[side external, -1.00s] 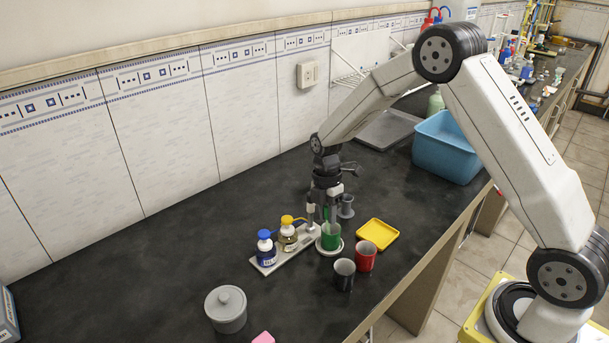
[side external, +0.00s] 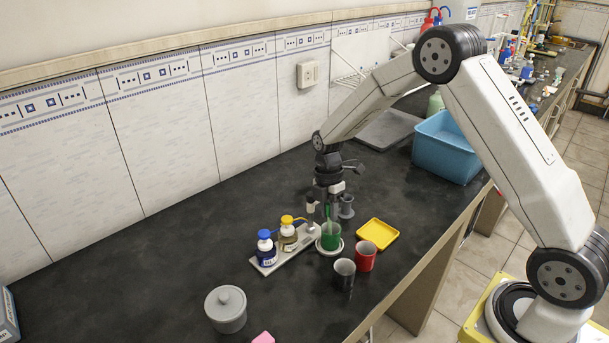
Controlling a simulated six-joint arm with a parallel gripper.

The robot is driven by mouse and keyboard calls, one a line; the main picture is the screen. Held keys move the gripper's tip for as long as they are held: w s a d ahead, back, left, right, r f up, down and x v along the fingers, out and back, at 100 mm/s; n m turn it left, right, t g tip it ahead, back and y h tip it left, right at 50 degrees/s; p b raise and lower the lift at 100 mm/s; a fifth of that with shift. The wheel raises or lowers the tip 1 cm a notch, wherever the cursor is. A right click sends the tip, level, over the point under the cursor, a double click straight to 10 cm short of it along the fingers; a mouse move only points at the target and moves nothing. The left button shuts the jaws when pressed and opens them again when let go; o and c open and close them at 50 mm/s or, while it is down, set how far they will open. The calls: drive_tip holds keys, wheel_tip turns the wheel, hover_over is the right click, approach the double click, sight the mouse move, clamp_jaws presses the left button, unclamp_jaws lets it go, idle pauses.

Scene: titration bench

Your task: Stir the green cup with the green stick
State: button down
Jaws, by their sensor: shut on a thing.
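The green cup (side external: 330,238) stands upright on a round white base near the middle of the bench. The green stick (side external: 328,215) is upright, with its lower end inside the cup. My gripper (side external: 327,207) points down right above the cup, shut on the stick's upper part. The stick's tip is hidden inside the cup, and the fingers are small in this view.
A rack with a blue-capped bottle (side external: 266,247) and a yellow-capped bottle (side external: 288,234) is just left. A red cup (side external: 365,256), a dark cup (side external: 344,273) and a yellow tray (side external: 378,233) are close on the right and front. A grey holder (side external: 346,206) stands behind.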

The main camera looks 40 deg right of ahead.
drive_tip(key=shift+r, duration=0.1)
drive_tip(key=shift+v, duration=3.05)
drive_tip(key=shift+r, duration=0.1)
drive_tip(key=shift+r, duration=0.1)
drive_tip(key=shift+s+a+v, duration=0.1)
drive_tip(key=shift+s+v, duration=0.1)
drive_tip(key=shift+v, duration=1)
drive_tip(key=shift+s+a+v, duration=0.15)
drive_tip(key=shift+s+v, duration=0.05)
drive_tip(key=shift+v, duration=0.95)
